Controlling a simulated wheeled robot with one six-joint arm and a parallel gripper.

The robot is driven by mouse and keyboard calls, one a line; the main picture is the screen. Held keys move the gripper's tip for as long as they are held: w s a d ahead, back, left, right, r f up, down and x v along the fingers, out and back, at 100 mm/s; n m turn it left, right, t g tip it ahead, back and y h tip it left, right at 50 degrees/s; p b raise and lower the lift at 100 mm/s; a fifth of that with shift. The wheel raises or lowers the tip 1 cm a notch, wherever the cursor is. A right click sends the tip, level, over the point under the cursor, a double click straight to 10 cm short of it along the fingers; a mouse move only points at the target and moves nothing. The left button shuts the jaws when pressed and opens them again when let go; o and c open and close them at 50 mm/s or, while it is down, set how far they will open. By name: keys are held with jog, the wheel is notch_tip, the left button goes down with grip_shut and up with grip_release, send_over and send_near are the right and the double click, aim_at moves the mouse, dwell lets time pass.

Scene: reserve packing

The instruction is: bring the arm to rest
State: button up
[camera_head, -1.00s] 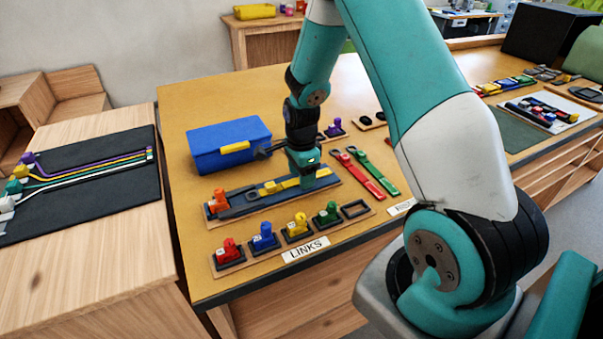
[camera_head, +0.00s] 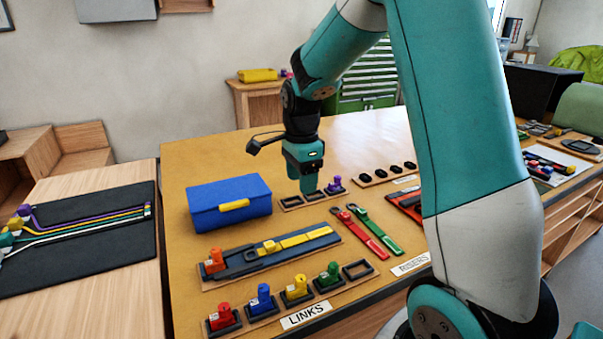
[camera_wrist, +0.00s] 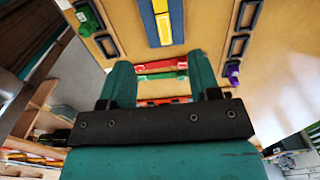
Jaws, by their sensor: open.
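My gripper (camera_head: 309,186) hangs over the far middle of the yellow-brown table, in front of a row of dark square holders (camera_head: 290,202) in the head view. In the wrist view its two teal fingers (camera_wrist: 163,85) stand apart with nothing held between them. Beyond them, the red strap (camera_wrist: 162,67) and the green strap (camera_wrist: 160,76) show on the table. My arm is raised and bent, and its upper links cover part of the table's right side.
A blue box (camera_head: 228,205) stands at the left. A long tray (camera_head: 230,262) with orange and yellow parts lies nearer. Several coloured pieces stand behind the LINKS label (camera_head: 305,314). A purple piece (camera_head: 336,183) stands close to my gripper. A black mat (camera_head: 95,238) lies on the left bench.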

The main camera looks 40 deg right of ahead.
jog(key=shift+r, duration=0.85)
jog(key=s+a+r+n+y, duration=0.1)
jog(key=s+a+r+n, duration=0.1)
jog(key=s+a+n, duration=0.4)
jog(key=s+a+r+n+y, duration=0.1)
jog(key=s+a+r+n, duration=0.1)
jog(key=a+n, duration=0.65)
jog(key=s+a+n+y, duration=0.1)
jog(key=s+a+n, duration=0.4)
jog(key=s+n, duration=0.1)
jog(key=s+a+r+n+y, duration=0.1)
jog(key=s+a+n, duration=0.4)
jog(key=s+n, duration=0.2)
jog(key=shift+s+a, duration=0.15)
jog(key=shift+s, duration=0.65)
jog(key=shift+r, duration=0.1)
